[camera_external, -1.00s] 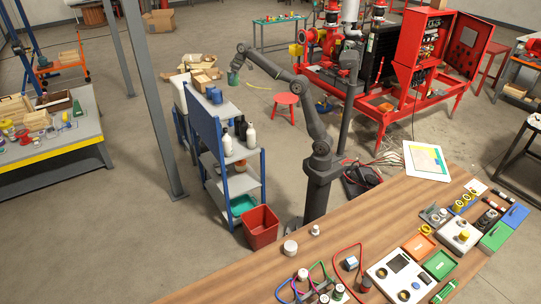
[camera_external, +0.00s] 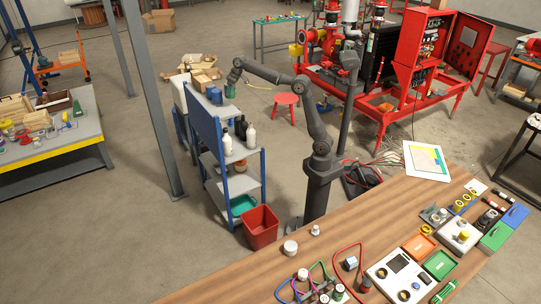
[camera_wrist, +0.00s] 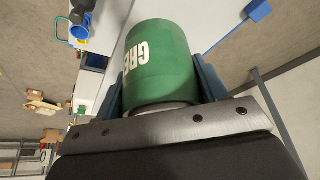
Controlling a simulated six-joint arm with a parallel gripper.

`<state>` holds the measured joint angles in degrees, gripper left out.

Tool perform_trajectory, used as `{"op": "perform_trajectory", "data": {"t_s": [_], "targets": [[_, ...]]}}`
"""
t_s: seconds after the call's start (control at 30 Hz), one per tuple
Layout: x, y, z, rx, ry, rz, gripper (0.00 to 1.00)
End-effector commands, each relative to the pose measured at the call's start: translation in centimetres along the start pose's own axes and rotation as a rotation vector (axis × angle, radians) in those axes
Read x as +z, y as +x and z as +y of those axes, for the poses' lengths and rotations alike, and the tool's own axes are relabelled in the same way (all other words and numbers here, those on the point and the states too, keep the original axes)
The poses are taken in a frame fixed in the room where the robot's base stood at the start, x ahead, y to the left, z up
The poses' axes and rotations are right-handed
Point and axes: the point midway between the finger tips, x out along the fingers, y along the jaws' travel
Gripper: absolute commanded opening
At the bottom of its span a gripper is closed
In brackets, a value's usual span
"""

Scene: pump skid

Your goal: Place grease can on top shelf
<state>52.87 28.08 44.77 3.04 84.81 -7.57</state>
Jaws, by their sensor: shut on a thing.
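The green grease can (camera_wrist: 158,65) is between the fingers of my gripper (camera_wrist: 160,95) in the wrist view, with white lettering on its side. In the external view the small green can (camera_external: 231,91) hangs below my gripper (camera_external: 232,83), close to the top shelf (camera_external: 227,109) of the blue and grey shelf unit. I cannot tell whether the can touches the shelf.
Dark and white bottles (camera_external: 250,134) stand near the front of the shelf unit. A blue panel (camera_external: 203,132) runs along its left side. A red bin (camera_external: 260,227) stands on the floor in front. Part of the top shelf in front of the blue cans is clear.

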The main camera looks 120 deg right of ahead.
Motion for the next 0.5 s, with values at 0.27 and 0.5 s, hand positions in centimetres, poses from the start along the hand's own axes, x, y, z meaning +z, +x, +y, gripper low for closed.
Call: {"op": "perform_trajectory", "data": {"t_s": [0.27, 0.5], "targets": [[-1.4, 3.9, -4.5, 0.0, -0.001, 0.001, 0.3], [-1.2, 5.5, -5.2, 0.0, 0.001, 0.0, 0.3]]}}
